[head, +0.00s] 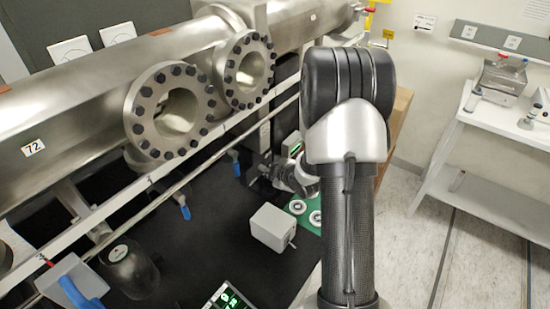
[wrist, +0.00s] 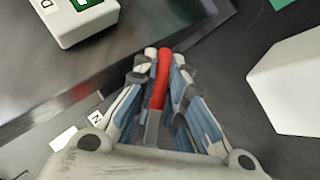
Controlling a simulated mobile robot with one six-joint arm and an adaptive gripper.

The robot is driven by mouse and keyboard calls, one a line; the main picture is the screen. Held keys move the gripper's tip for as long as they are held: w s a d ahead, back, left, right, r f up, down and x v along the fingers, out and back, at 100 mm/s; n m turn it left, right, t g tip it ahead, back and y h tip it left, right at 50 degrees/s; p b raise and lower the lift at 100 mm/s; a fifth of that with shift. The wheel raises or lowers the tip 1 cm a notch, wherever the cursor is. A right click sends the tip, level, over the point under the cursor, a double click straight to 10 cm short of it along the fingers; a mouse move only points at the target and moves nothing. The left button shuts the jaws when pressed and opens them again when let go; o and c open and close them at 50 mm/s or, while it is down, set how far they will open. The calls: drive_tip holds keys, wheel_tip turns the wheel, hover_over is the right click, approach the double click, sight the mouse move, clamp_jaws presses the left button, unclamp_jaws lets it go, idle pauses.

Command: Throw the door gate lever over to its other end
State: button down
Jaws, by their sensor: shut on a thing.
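The lever (wrist: 163,72) has a red grip on a grey metal shaft, and in the wrist view it runs up between my fingers. My gripper (wrist: 163,60) is shut on it, with a finger on each side of the red grip. In the head view my gripper (head: 283,177) is beside the right part of the black bench, below the steel pipe. The lever's lower end is hidden by my gripper. I cannot tell from these views which end of its travel the lever is at.
A pale box (head: 273,227) stands on the black bench (head: 215,262) close to my gripper. A white box with a green panel (wrist: 85,17) is at upper left in the wrist view. Steel pipe with bolted flanges (head: 172,110) runs above. A white side table (head: 500,120) stands right.

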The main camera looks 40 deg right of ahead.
drive_tip(key=a+m+g+y+p, duration=0.1)
drive_tip(key=y+p, duration=0.1)
drive_tip(key=p, duration=0.3)
drive_tip(key=s+a+f+m+g+y+p, duration=0.1)
drive_tip(key=a+y+p, duration=0.1)
drive_tip(key=p, duration=0.4)
drive_tip(key=a+m+y+p, duration=0.1)
drive_tip(key=m+y+p, duration=0.1)
drive_tip(key=p, duration=0.3)
drive_tip(key=shift+s+a+f+g+y+p, duration=0.2)
drive_tip(key=shift+s+f+g+y+p, duration=0.1)
drive_tip(key=shift+f+g+y+p, duration=0.15)
drive_tip(key=shift+s+a, duration=0.1)
drive_tip(key=shift+a, duration=0.15)
drive_tip(key=c, duration=1.7)
unclamp_jaws()
drive_tip(key=shift+a, duration=0.15)
drive_tip(key=shift+o, duration=0.3)
drive_tip(key=shift+r, duration=0.1)
drive_tip(key=shift+d, duration=0.2)
drive_tip(key=v, duration=1.2)
